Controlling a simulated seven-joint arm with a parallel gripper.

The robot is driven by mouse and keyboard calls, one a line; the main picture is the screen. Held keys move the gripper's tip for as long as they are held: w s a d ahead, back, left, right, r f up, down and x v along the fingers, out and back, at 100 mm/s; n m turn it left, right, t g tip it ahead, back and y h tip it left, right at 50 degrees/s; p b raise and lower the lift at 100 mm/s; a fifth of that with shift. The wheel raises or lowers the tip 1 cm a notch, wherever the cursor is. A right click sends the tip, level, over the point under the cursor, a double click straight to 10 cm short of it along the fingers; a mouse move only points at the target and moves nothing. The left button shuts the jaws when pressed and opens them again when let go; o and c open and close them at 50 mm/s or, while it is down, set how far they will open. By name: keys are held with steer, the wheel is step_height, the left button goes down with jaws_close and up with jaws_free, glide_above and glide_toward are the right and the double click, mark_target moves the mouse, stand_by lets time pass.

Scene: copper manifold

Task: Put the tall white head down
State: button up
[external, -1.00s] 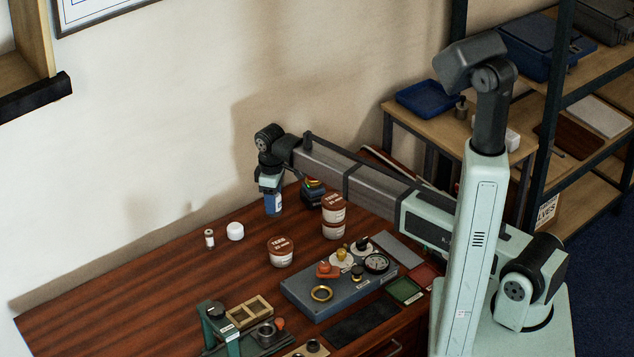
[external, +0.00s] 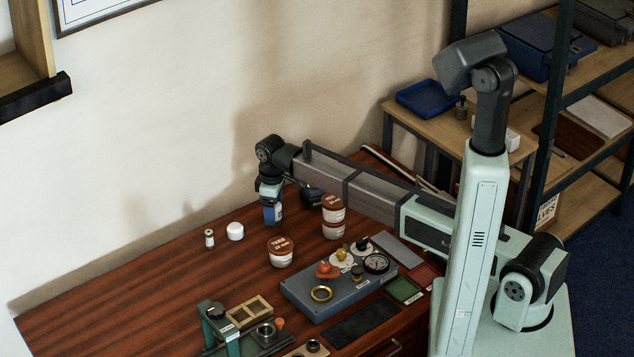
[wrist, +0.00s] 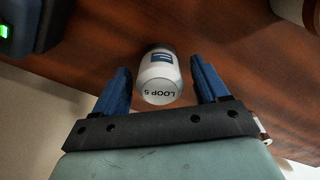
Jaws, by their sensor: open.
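The tall white head (wrist: 160,78), a white cylinder with a blue mark and the text "LOOP 5", is between the fingers of my gripper (wrist: 160,66) in the wrist view. A gap shows on each side of it, so the open blue fingers do not grip it. It appears to stand on the wooden table, though its base is hidden. In the external view my gripper (external: 273,217) points down, low over the table's back part; the head is mostly hidden there by the fingers.
A short white rounded piece (external: 235,231) and a small bottle (external: 209,238) stand left of my gripper. A brown-lidded tub (external: 281,252) is in front, and stacked tubs (external: 333,216) are to the right. A grey fixture box (external: 330,295) lies nearer. The left table is clear.

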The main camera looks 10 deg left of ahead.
step_height(320, 180, up, 12)
steer(key=shift+r, duration=0.2)
stand_by(0.6)
stand_by(0.5)
